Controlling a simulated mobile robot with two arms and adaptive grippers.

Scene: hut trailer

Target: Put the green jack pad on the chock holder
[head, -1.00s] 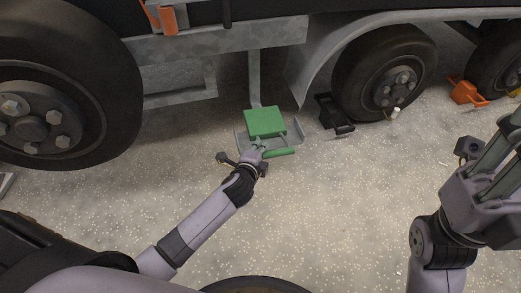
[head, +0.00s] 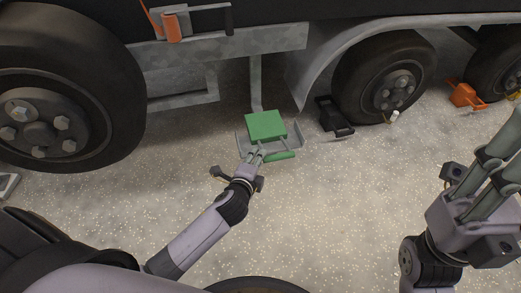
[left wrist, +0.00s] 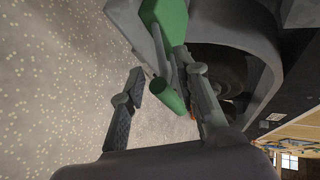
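The green jack pad (head: 266,125) is a flat square block with a green bar handle (head: 279,155) on its near side. It appears to sit over a grey metal tray (head: 298,136) below the trailer; I cannot tell how it rests there. My left gripper (head: 254,157) is at the left end of the handle. In the left wrist view, my left gripper (left wrist: 167,77) has its fingers apart, with the handle (left wrist: 169,96) between them and the pad (left wrist: 165,18) beyond. My right gripper (head: 497,160) is partly cut off at the right edge. I cannot identify the chock holder with certainty.
A black chock-like piece (head: 334,116) stands by the middle wheel (head: 385,80), and an orange one (head: 466,94) by the far right wheel. An orange piece (head: 172,26) hangs on the trailer side. A large tyre (head: 110,90) is at left. The speckled floor in front is clear.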

